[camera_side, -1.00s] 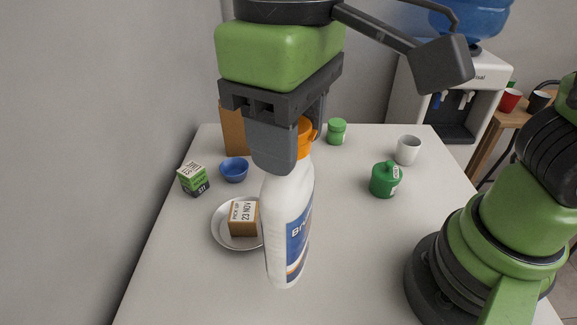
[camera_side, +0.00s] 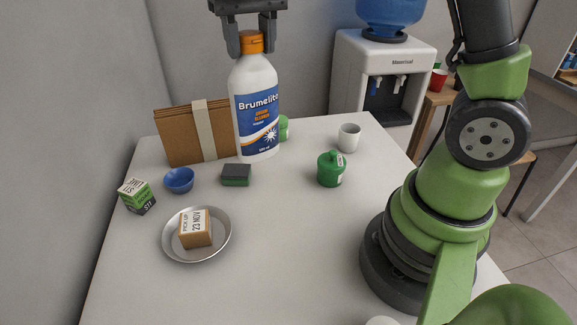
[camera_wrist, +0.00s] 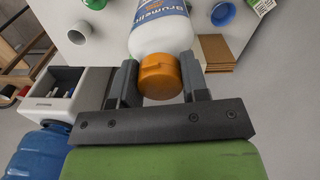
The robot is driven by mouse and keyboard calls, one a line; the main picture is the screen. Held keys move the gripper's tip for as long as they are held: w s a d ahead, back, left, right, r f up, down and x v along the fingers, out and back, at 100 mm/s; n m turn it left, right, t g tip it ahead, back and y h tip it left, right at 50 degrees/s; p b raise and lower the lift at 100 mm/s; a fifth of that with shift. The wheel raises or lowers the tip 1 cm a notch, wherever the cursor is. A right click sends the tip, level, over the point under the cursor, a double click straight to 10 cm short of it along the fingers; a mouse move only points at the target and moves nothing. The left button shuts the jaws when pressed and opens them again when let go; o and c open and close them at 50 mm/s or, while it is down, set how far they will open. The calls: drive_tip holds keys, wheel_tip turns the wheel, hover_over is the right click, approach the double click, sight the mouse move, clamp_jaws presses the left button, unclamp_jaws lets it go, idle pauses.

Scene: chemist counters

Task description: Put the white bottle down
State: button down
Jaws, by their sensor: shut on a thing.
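The white bottle (camera_side: 257,105) has an orange cap and a blue Brumelite label. It is upright in the side view, near the back of the table, in front of the brown folders. My gripper (camera_side: 250,42) is above it, shut on its orange cap. In the wrist view the fingers of my gripper (camera_wrist: 160,80) flank the cap, and the white bottle (camera_wrist: 160,32) extends away from them. I cannot tell whether its base touches the table (camera_side: 255,215).
Brown folders (camera_side: 180,135) stand left of the bottle. A dark green sponge (camera_side: 236,175) and blue bowl (camera_side: 179,180) are in front. A green container (camera_side: 284,128) is partly hidden behind the bottle. A green jar (camera_side: 331,169) and white mug (camera_side: 349,138) stand right. The table's middle front is clear.

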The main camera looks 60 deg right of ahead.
drive_tip(key=d+m, duration=0.4)
drive_tip(key=d, duration=0.6)
wheel_tip(320, 180, down, 10)
drive_tip(key=shift+f, duration=0.15)
drive_tip(key=c, duration=0.6)
unclamp_jaws()
